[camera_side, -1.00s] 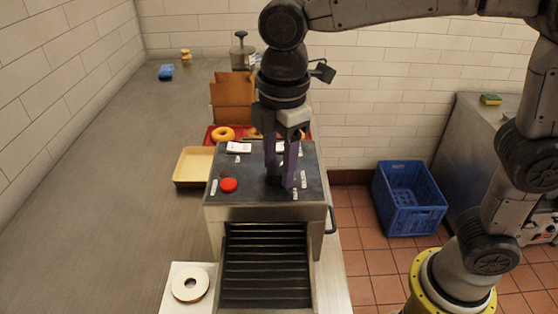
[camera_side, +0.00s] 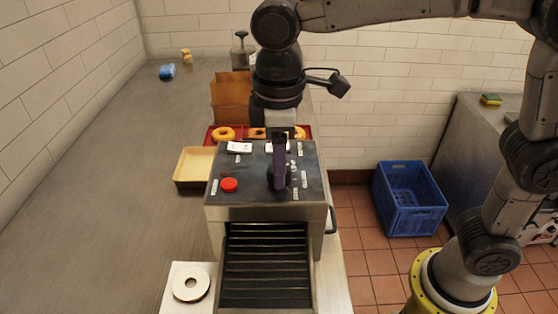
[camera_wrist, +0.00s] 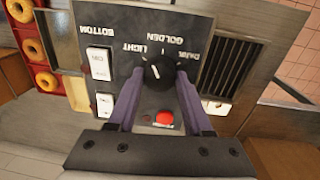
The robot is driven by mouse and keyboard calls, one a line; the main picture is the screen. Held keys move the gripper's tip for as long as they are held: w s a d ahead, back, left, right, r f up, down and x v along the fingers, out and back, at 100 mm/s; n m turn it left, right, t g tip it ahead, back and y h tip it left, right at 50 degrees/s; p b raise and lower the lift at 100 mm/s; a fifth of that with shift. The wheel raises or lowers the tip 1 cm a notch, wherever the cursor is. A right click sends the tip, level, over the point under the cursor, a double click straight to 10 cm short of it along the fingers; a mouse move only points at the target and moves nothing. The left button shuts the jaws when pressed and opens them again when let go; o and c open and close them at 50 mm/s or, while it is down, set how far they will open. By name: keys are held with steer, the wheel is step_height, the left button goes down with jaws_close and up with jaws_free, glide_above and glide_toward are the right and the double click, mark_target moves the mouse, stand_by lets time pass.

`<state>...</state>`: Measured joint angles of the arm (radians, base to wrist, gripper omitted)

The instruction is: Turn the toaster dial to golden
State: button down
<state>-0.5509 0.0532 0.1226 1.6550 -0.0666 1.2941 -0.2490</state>
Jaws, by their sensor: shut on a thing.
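The toaster (camera_side: 235,205) is a steel box with a dark top panel. Its black round dial (camera_wrist: 157,76) has LIGHT, GOLDEN and DARK lettered around it in the wrist view. A short white mark shows on the dial; I cannot tell for certain which word it lines up with. My gripper (camera_wrist: 160,78) has a purple finger on each side of the dial and is shut on it. In the side view my gripper (camera_side: 278,184) comes straight down on the panel, with its fingers in line and hiding much of the dial.
A red button (camera_side: 229,185) sits left of the dial, and white switches (camera_wrist: 100,63) are behind it. A cream tray (camera_side: 190,178) stands to the left. A red tray (camera_side: 209,137) with bagels lies behind. A bagel half (camera_side: 190,285) lies at the front left.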

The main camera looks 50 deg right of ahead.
steer(key=m, duration=0.5)
steer(key=shift+m, duration=0.3)
stand_by(0.4)
steer(key=shift+c, duration=1.6)
jaws_free()
step_height(320, 180, up, 14)
steer(key=shift+a, duration=0.4)
steer(key=shift+s, duration=0.1)
